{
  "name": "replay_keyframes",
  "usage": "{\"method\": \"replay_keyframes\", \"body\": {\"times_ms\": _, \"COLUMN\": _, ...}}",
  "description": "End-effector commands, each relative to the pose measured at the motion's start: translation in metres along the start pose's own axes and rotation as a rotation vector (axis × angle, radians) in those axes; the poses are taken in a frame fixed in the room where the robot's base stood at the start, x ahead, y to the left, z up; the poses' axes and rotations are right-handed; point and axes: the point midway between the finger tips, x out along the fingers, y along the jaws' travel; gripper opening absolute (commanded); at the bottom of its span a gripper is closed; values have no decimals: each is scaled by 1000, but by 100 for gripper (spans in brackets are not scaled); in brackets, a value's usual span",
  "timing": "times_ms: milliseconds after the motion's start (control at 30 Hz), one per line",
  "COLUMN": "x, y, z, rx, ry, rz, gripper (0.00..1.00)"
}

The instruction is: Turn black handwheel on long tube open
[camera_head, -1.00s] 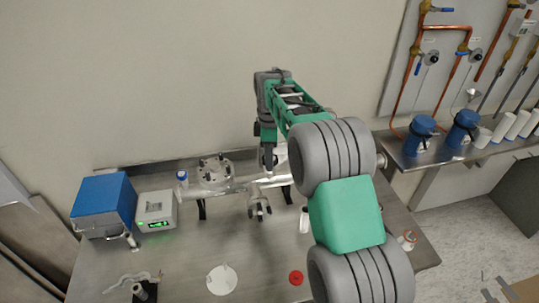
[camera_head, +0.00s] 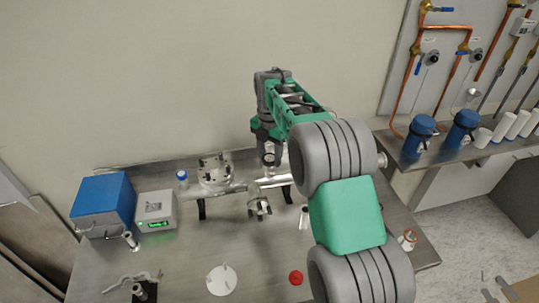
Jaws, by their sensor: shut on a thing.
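The long tube (camera_head: 228,188) runs left to right across the steel table, on dark supports, with a round flanged chamber (camera_head: 215,170) at its left part. A grey branch with a dark end (camera_head: 258,203) points toward the front from the tube's middle. My gripper (camera_head: 268,160) is pointed down at the back side of the tube, right of the chamber. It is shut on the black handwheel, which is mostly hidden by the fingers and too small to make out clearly. My arm covers the tube's right part.
A blue box (camera_head: 103,204) and a grey controller with a green display (camera_head: 156,210) stand at the left. A white disc (camera_head: 222,280), a red cap (camera_head: 296,277) and a small white bottle (camera_head: 304,217) lie or stand in front. The table's front middle is mostly clear.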

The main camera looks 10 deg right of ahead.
Motion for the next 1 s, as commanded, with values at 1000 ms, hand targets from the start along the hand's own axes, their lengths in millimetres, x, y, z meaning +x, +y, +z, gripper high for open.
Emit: {"method": "replay_keyframes", "body": {"times_ms": 1000, "x": -2, "y": 0, "z": 1, "rx": -678, "ry": -4, "rz": 3, "gripper": 8}}
